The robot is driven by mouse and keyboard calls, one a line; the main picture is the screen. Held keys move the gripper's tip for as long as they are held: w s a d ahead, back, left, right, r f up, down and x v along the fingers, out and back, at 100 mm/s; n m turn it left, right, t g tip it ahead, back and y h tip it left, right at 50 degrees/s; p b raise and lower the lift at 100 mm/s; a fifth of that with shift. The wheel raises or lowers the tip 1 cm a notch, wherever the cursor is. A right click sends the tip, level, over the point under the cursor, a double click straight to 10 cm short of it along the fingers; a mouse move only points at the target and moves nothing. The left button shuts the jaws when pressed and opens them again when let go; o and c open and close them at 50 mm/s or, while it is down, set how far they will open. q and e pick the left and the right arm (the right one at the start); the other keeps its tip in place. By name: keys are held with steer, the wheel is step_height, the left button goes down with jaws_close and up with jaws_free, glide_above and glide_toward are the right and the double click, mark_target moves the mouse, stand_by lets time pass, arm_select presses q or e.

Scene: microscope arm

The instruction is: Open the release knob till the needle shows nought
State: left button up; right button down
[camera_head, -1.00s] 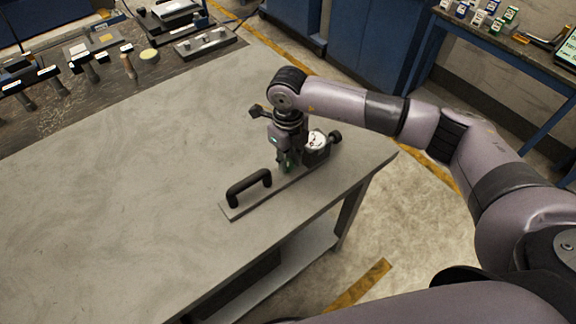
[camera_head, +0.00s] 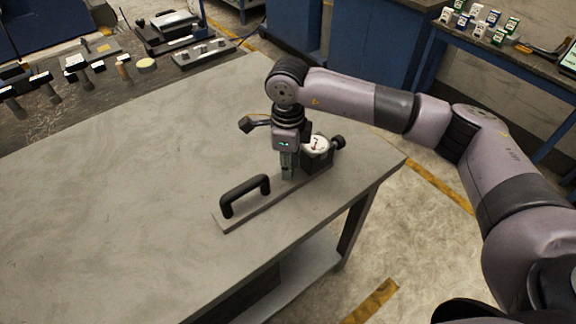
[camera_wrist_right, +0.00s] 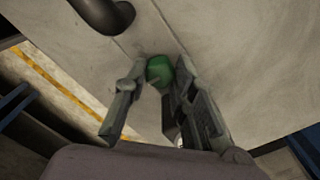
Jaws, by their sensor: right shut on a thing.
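The device is a grey base plate (camera_head: 228,217) on the table, with a black arched handle (camera_head: 245,193) and a round white dial (camera_head: 318,144). The dial has dark and reddish marks; its needle reading is too small to tell. A black knob (camera_head: 338,142) sits right of the dial. My right gripper (camera_head: 287,172) points down onto the plate between handle and dial. In the right wrist view its fingers (camera_wrist_right: 158,84) are shut on the green release knob (camera_wrist_right: 160,70). The knob is hidden in the head view. My left gripper is out of view.
The device stands near the right edge of the grey table (camera_head: 120,190). The table's left part is clear. A dark bench (camera_head: 60,118) with tools is at the back left. A blue bench (camera_head: 470,45) with small boxes is at the back right.

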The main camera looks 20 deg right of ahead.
steer(key=shift+r, duration=0.1)
steer(key=c, duration=1.6)
jaws_free()
step_height(320, 180, up, 12)
